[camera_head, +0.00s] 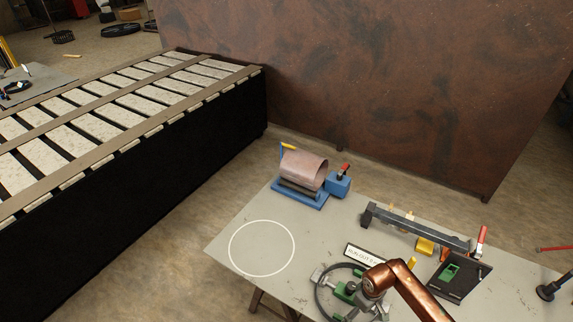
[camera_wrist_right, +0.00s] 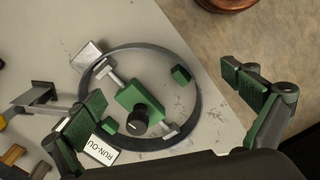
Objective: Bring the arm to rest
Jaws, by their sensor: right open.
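My right arm (camera_head: 405,283), copper-coloured, reaches in from the bottom right of the head view, over the near part of the grey table (camera_head: 225,243). In the right wrist view my right gripper (camera_wrist_right: 170,103) is open, with green-padded fingers wide apart and nothing held. Below it is a dark steel ring (camera_wrist_right: 195,105) around a green-and-grey centre fixture (camera_wrist_right: 140,104). The ring also shows in the head view (camera_head: 319,299), partly hidden by my arm. I cannot tell the gripper's height above it. My left gripper is out of view.
A blue stand with a copper-coloured cylinder (camera_head: 304,168) is at the table's far corner. A clamp rail (camera_head: 415,226) and a dark angled plate (camera_head: 461,276) stand right. A white circle (camera_head: 262,248) marks clear tabletop. A slatted bench (camera_head: 120,95) is left; a rusty wall (camera_head: 370,75) stands behind.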

